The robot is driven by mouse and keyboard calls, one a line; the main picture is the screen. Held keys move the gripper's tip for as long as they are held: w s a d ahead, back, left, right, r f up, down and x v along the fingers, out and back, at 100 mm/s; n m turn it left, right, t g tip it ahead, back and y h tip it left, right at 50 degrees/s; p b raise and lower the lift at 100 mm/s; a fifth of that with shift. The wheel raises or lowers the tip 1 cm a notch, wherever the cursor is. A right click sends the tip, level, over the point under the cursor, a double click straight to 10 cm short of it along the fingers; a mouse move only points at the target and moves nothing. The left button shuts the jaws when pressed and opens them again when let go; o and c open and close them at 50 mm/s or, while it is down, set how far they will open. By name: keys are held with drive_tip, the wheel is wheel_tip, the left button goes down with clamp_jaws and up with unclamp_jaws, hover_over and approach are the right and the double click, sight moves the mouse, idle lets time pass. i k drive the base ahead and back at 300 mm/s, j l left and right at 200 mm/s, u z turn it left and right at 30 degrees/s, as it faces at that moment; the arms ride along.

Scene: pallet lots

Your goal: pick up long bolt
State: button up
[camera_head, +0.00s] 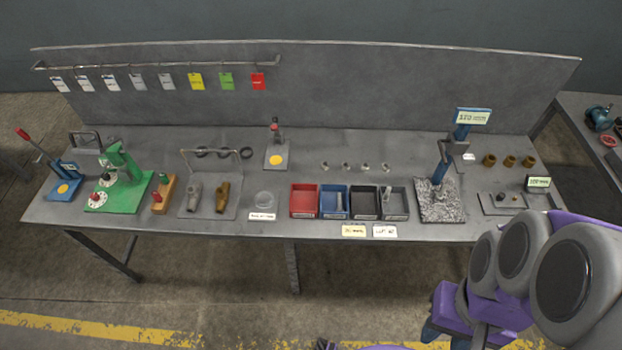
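No bolt can be named for certain at this size. A grey bin (395,209) on the workbench holds a pale, slim, upright piece (388,198) that looks bolt-like. The blue bin (334,211) to its left holds a small grey slender piece (338,201). Several small pale metal pieces stand in a row behind the bins, too small to identify. My purple and grey arm shows at the lower right, in front of the bench and apart from the bins. My gripper's fingers cannot be made out.
The red bin (304,201) and black bin (365,204) complete the row. A blue-posted stand (440,208) with a speckled base stands to their right. A green press (118,189) and other fixtures fill the left. The bench's front edge (290,238) faces open floor.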

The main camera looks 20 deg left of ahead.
sight(439, 196)
drive_tip(key=u, duration=0.9)
drive_tip(key=z, duration=1.05)
drive_tip(key=i+j+z, duration=0.2)
drive_tip(key=j, duration=0.15)
drive_tip(key=i+j+z, duration=0.25)
drive_tip(key=j, duration=0.15)
drive_tip(key=k+l, duration=0.05)
